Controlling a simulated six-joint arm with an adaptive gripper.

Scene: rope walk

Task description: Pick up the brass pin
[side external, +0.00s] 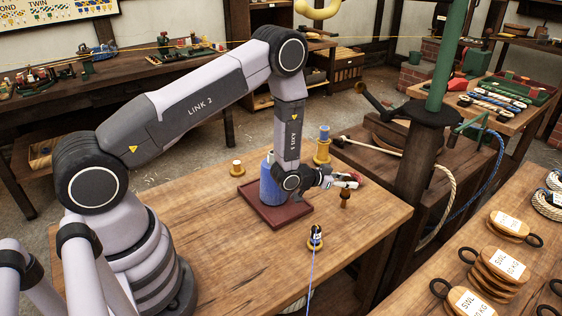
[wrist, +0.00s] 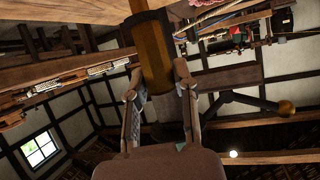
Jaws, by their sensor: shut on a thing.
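The brass pin (wrist: 153,50) is a golden-brown cylinder with a darker, narrower end. In the wrist view it lies between the two fingers of my gripper (wrist: 160,85), which are shut on it. In the side view a small brown upright piece (side external: 345,198), which looks like the same pin, shows just below my gripper (side external: 349,181), near the bench's right side. I cannot tell whether its lower end touches the bench top.
A blue cylinder (side external: 269,182) stands in a dark red tray (side external: 277,217) left of my gripper. A brass stand with a blue top (side external: 322,148) is behind it. A small spool (side external: 236,169) and a blue-corded piece (side external: 315,237) are also on the bench (side external: 240,270). A green post (side external: 443,60) rises at right.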

